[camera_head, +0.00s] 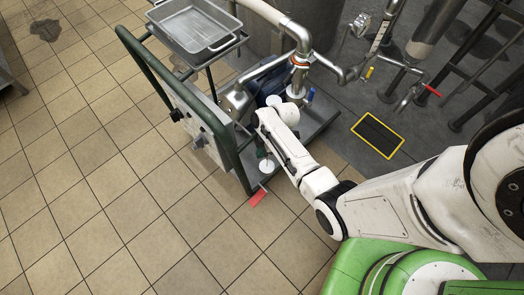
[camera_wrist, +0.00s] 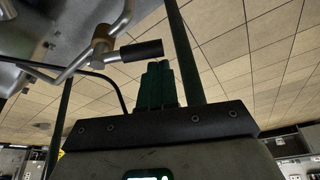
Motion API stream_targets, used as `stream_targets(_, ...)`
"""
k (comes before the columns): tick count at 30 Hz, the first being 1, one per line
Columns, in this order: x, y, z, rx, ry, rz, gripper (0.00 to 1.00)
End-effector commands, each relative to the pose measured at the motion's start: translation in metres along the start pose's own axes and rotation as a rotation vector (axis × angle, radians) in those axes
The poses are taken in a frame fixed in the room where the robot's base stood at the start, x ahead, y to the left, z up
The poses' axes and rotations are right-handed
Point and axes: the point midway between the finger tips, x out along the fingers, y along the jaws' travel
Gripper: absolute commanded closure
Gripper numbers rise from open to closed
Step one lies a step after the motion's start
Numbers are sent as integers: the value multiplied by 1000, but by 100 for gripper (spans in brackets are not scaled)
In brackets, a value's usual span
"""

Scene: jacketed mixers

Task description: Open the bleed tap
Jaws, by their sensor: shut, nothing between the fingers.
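In the wrist view my gripper (camera_wrist: 158,84) shows as two dark green fingers close together, shut and empty. A small metal tap (camera_wrist: 103,46) with a black lever (camera_wrist: 141,50) is up and left of the fingers; the lever's end is near their tips in the picture, with no contact that I can make out. I cannot tell for sure that this is the bleed tap.
The trolley's green rail (camera_head: 165,82) stands left of my wrist, with a steel tray (camera_head: 194,25) above it. A pipe (camera_head: 291,32) rises behind. A red-handled tap (camera_head: 432,90) and a yellow-edged floor grate (camera_head: 378,135) are at right.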

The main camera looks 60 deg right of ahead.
Motion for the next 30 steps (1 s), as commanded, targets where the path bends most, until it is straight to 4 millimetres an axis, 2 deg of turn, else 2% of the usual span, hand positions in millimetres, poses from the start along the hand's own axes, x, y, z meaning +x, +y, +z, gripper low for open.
stream_targets(14, -1, 0, 5, -21, 0, -8, 100)
stream_targets(19, -5, 0, 14, -112, 1, -41, 100)
stream_targets(23, -11, 0, 29, -109, 1, -41, 100)
stream_targets(30, -11, 0, 32, -110, -1, -41, 100)
